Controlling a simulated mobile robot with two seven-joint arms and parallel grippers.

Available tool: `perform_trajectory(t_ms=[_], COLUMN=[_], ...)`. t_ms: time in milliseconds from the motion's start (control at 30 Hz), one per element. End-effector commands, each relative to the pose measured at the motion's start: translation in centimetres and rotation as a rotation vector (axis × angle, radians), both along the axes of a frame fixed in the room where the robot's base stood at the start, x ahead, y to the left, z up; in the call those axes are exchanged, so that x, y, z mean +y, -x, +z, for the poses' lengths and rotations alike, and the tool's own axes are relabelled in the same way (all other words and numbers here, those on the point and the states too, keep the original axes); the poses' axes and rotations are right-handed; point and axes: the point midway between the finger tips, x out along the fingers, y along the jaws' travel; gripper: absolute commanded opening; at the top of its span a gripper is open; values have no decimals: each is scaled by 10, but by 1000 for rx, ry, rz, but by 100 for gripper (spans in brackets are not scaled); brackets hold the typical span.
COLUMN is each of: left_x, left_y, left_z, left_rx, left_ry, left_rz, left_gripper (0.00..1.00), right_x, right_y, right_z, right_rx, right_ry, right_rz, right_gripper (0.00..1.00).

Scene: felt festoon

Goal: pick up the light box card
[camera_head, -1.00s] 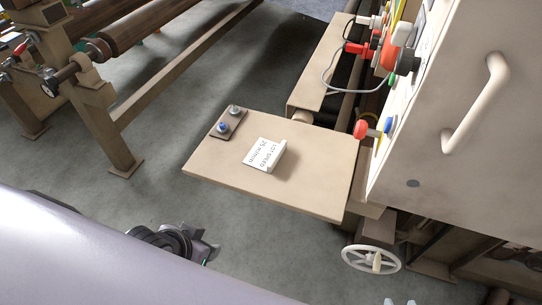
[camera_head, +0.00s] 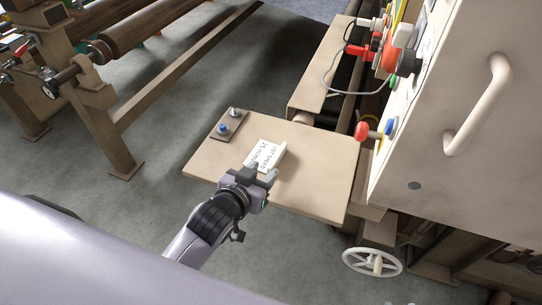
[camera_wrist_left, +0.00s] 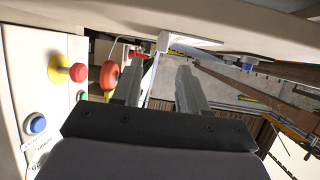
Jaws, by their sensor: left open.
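My left gripper (camera_head: 258,176) is open at the near side of the card, over the shelf's front part. Its fingers point towards the card and overlap its lower edge in the head view; I cannot tell whether they touch it. In the left wrist view the two fingers (camera_wrist_left: 160,85) are apart, with a white piece, likely the card (camera_wrist_left: 176,41), beyond them. My right gripper is not in view.
A dark plate with a blue button (camera_head: 223,129) and a grey knob sits at the shelf's left corner. A cabinet (camera_head: 470,130) with a red knob (camera_head: 362,131) and a handle rises at the right. A handwheel (camera_head: 372,262) is below. Open floor lies to the left.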

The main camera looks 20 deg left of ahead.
Motion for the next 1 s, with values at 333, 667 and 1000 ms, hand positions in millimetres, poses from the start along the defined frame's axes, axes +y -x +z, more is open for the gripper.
perform_trajectory(t_ms=[333,667,1000], left_x=[-2,-5,-5], left_y=[-32,-49,-49], left_z=[-17,-25,-25], left_rx=[1,2,2], left_ry=[0,0,0], left_rz=[0,-1,-1], left_gripper=[43,43,0], right_x=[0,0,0], right_y=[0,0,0], right_z=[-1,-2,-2], right_rx=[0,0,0], right_ry=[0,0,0], right_rz=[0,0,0], right_gripper=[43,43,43])
